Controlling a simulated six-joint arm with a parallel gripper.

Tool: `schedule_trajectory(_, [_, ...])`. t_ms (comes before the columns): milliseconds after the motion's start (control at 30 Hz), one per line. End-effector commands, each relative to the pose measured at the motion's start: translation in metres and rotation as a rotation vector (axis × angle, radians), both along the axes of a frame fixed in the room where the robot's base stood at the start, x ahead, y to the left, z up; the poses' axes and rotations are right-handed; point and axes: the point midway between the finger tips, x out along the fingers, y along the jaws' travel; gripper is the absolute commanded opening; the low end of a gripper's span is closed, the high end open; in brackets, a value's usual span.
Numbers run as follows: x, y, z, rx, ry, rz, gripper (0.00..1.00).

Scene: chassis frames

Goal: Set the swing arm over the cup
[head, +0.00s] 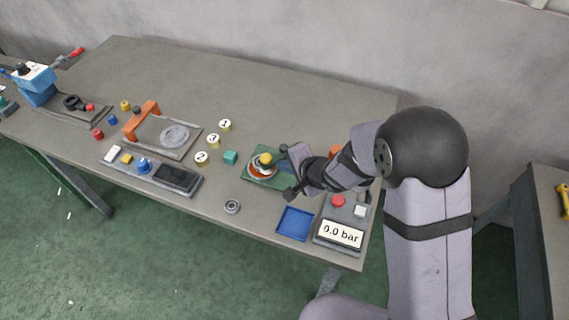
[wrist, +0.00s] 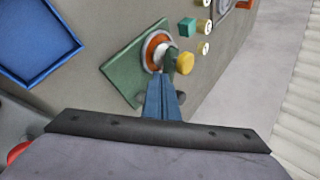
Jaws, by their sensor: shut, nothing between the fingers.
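The plate (wrist: 120,77) and cup (wrist: 152,43) also show in the wrist view. A dark green swing arm (wrist: 171,56) with a yellow knob (wrist: 185,64) overlaps one side of the cup there. In the head view the knob (head: 266,158) appears at the cup's far edge. My gripper (wrist: 163,80) has its blue fingers together, empty, close beside the swing arm and cup. I cannot tell whether they touch. The gripper (head: 279,168) partly hides the plate in the head view.
A blue tray (head: 295,223) and a pressure display (head: 341,233) stand near the front edge. A red button (head: 338,200) is behind the display. The bench's far middle is clear.

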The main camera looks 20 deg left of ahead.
Motion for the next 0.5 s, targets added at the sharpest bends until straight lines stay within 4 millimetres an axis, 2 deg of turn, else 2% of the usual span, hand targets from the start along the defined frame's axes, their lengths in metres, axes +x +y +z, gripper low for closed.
schedule_trajectory(333, [0.0,0.001,0.001,-0.001,0.001,0.0,0.0])
schedule_trajectory(500, [0.001,0.011,0.005,-0.002,0.002,0.001,0.0])
